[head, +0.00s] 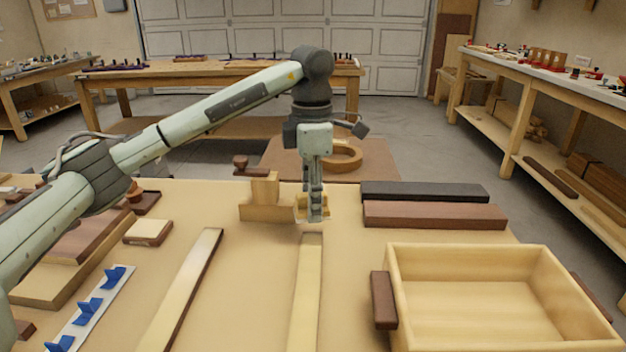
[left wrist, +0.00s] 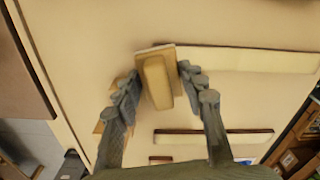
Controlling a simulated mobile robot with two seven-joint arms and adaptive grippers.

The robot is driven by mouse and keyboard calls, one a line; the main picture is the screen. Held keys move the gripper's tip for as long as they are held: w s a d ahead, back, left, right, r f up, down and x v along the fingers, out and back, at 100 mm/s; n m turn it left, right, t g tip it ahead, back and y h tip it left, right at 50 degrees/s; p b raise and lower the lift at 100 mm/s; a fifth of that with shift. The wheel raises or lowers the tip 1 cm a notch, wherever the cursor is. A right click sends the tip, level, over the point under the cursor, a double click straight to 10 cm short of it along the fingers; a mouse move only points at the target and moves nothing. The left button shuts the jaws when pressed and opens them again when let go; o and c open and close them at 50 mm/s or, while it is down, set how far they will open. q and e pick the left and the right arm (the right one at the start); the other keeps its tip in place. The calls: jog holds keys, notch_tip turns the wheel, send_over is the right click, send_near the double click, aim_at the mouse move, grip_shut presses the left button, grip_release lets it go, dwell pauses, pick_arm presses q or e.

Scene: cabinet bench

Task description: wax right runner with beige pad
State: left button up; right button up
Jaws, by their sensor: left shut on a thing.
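My left gripper (head: 314,213) points down at the far end of the right runner (head: 306,285), a long pale strip on the bench. It is shut on the beige pad (head: 300,205), mostly hidden behind the fingers in the head view. The left runner (head: 185,285) lies to the left with a dark side. My right gripper is not in view.
Black (head: 425,192) and brown (head: 435,214) bars lie at right, behind an open wooden drawer box (head: 393,275). A beige-topped block (head: 148,232) and blue clips (head: 88,308) lie left.

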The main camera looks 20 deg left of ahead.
pick_arm(q)
jog(key=shift+r, duration=1.65)
jog(key=shift+s+f, duration=0.1)
